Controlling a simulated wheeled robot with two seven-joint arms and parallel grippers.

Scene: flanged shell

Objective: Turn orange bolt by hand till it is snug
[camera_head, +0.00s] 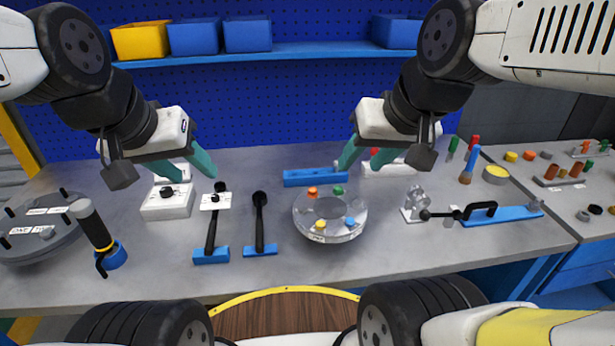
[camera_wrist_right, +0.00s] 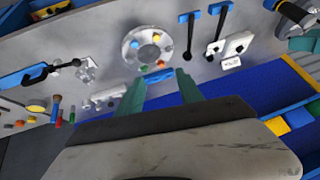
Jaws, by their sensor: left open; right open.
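The orange bolt (camera_head: 312,192) stands at the back left of a round, clear flanged shell (camera_head: 302,215) on the bench. Green (camera_head: 338,190), yellow (camera_head: 320,225) and blue (camera_head: 350,222) bolts stand around the same ring. In the right wrist view the orange bolt (camera_wrist_right: 157,55) shows on the ring, beyond the fingertips. My right gripper (camera_head: 364,162) is open and empty, above and behind the shell, apart from the bolt. Its teal fingers also show in the right wrist view (camera_wrist_right: 160,82). My left gripper (camera_head: 182,168) is open and empty over the back left of the bench.
Two black-handled tools with blue bases (camera_head: 260,250) lie left of the shell. A blue block (camera_head: 314,178) lies behind it. A clear part and a blue fixture (camera_head: 500,215) are at right. A grey disc (camera_head: 40,250) sits at far left. The bench front is clear.

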